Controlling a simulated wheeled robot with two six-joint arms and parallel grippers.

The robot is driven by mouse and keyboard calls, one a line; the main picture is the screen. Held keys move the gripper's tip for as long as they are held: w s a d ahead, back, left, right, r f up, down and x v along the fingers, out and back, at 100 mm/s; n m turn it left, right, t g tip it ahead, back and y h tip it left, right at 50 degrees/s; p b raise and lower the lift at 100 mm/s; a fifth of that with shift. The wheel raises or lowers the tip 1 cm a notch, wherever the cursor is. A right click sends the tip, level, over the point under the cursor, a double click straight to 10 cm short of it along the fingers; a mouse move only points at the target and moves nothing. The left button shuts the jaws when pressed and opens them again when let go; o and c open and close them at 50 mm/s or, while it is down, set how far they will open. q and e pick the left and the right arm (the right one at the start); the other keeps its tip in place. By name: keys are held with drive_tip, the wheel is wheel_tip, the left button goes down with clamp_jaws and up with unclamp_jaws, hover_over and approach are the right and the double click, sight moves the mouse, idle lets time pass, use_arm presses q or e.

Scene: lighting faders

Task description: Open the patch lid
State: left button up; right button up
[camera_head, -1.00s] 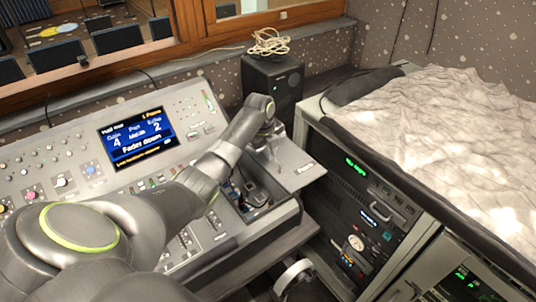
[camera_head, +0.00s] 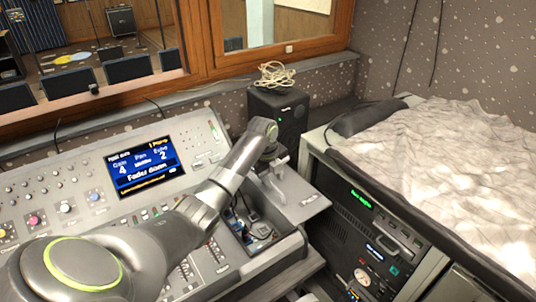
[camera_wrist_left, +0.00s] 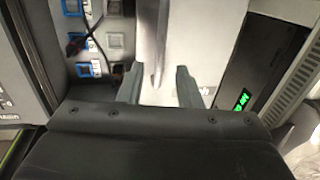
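The patch lid (camera_head: 305,203) is a pale grey plate at the right end of the mixing console (camera_head: 60,200). It lies swung out to the right, and the patch bay (camera_head: 255,228) beside it is uncovered, with dark cables in it. My left gripper (camera_head: 274,178) is over the lid. In the left wrist view, its two fingers (camera_wrist_left: 160,88) are apart, pointing at the lid (camera_wrist_left: 205,40). A thin upright tab on the lid shows between and beyond the fingers; I cannot tell whether they touch it. Patch sockets (camera_wrist_left: 88,68) lie to the left. My right gripper is not in view.
A black speaker (camera_head: 290,110) with a coiled cable (camera_head: 276,74) stands just behind the lid. An equipment rack (camera_head: 375,235) and a pale crumpled cover (camera_head: 450,165) are to the right. The console's screen (camera_head: 145,165) is left of my arm.

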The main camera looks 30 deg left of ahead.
use_arm(q)
wheel_tip(320, 180, up, 14)
drive_tip(key=s+a+p, duration=0.1)
drive_tip(key=s, duration=0.1)
drive_tip(key=shift+s+r, duration=0.2)
drive_tip(key=shift+s, duration=0.15)
idle(0.3)
